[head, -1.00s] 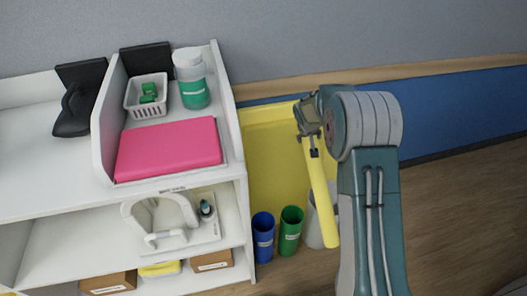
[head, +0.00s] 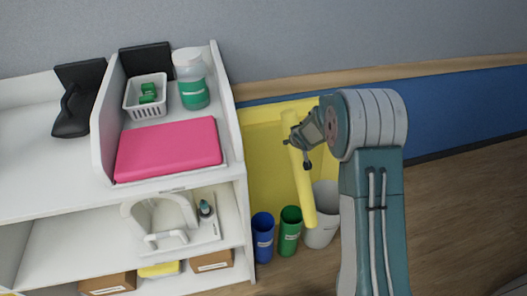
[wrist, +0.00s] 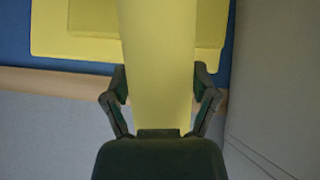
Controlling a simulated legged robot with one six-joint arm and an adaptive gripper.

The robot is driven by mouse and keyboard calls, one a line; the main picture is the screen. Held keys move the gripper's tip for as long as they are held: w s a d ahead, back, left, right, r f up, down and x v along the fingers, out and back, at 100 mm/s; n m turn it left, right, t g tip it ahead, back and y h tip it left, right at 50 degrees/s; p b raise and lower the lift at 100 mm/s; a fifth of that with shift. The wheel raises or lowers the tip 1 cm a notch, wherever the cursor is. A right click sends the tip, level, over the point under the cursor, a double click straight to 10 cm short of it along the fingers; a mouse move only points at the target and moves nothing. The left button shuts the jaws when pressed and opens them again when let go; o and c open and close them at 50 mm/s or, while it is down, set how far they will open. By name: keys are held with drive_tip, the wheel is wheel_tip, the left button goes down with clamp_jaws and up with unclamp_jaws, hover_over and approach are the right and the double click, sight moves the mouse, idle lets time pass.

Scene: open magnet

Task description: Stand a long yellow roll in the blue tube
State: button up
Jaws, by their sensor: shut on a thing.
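A long yellow roll (head: 304,190) hangs nearly upright in the head view, its lower end slightly to the right. My gripper (head: 297,138) is shut on its upper part. In the wrist view the roll (wrist: 158,65) runs up from between the fingers of my gripper (wrist: 160,95). The blue tube (head: 263,238) stands on the floor beside the white shelf, open at the top. The roll's lower end appears above and to the right of the blue tube, apart from it.
A green tube (head: 290,232) stands right of the blue tube, then a white bin (head: 323,218) partly behind the roll. A yellow panel (head: 262,165) is behind. The white shelf (head: 243,205) borders the left; open floor (head: 460,220) lies right.

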drive_tip(key=shift+s+a+n+t+y, duration=0.3)
drive_tip(key=shift+a+y, duration=0.1)
drive_tip(key=shift+a, duration=0.25)
drive_tip(key=s+a+r+n+y, duration=0.2)
drive_tip(key=s+a+n+y, duration=0.2)
drive_tip(key=s+a+y, duration=0.4)
wheel_tip(320, 180, down, 30)
drive_tip(key=a+h, duration=0.1)
drive_tip(key=shift+w+r+t, duration=0.15)
drive_tip(key=shift+r+t, duration=0.1)
drive_tip(key=shift+t, duration=0.15)
idle(2.3)
drive_tip(key=shift+a, duration=0.1)
